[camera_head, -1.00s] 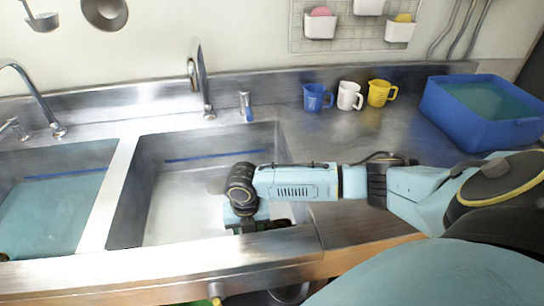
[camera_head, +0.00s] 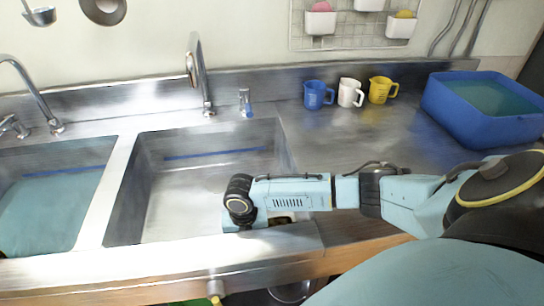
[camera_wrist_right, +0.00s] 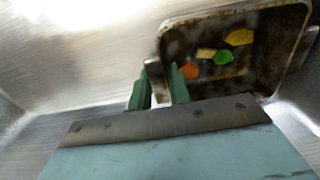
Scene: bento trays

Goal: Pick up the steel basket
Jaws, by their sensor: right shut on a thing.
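The steel basket (camera_wrist_right: 278,42) is a brown-stained metal container in the right wrist view, with several orange, green and yellow scraps (camera_wrist_right: 220,58) inside. My right gripper (camera_wrist_right: 160,88) is shut on its near-left rim, with the green fingers on either side of a thin metal part. In the head view my right gripper (camera_head: 245,222) is low at the front right of the right sink basin, mostly hidden under my wrist. Only a small piece of the basket (camera_head: 284,216) shows beside it. My left gripper is out of view.
The right basin (camera_head: 180,205) is otherwise clear, and the left basin (camera_head: 50,210) holds water. A faucet (camera_head: 196,75) stands behind. Blue (camera_head: 317,95), white (camera_head: 350,93) and yellow (camera_head: 381,90) mugs and a blue water tub (camera_head: 480,120) stand on the right counter.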

